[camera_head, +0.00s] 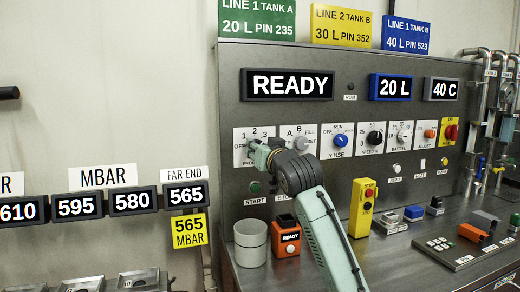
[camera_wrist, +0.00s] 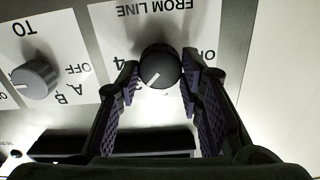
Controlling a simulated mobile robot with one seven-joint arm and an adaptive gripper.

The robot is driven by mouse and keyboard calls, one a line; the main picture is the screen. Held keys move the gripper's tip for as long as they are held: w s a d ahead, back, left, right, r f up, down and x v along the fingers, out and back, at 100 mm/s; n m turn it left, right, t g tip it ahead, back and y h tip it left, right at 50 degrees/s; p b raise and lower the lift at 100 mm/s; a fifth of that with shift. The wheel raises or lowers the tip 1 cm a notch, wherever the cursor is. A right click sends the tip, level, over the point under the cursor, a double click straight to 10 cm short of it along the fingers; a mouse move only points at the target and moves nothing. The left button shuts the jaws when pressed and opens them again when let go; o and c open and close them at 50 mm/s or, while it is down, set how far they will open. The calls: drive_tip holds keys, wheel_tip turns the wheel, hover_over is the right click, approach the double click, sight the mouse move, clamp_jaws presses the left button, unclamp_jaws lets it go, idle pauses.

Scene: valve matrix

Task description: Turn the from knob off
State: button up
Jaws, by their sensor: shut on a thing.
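The from knob (camera_wrist: 160,66) is round and black with a white pointer line, on a white plate marked FROM LINE (camera_wrist: 170,18), upside down in the wrist view. Its pointer slants to the lower left, roughly toward a partly hidden numeral beside the 4. The OFF mark is mostly cut off by a finger. My gripper (camera_wrist: 160,82) is shut on the knob, one finger on each side. In the head view my gripper (camera_head: 258,150) is at the plate (camera_head: 240,133) and hides the knob.
The grey TO knob (camera_wrist: 36,80) is close beside it, and also shows in the head view (camera_head: 301,143). A blue rinse knob (camera_head: 340,140) and other knobs continue right.

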drive_tip(key=n, duration=2.6)
drive_tip(key=shift+f+n, duration=0.15)
drive_tip(key=shift+n, duration=0.25)
drive_tip(key=shift+a, duration=0.1)
idle(0.3)
drive_tip(key=o, duration=1.2)
drive_tip(key=shift+c, duration=0.2)
drive_tip(key=shift+s, duration=0.1)
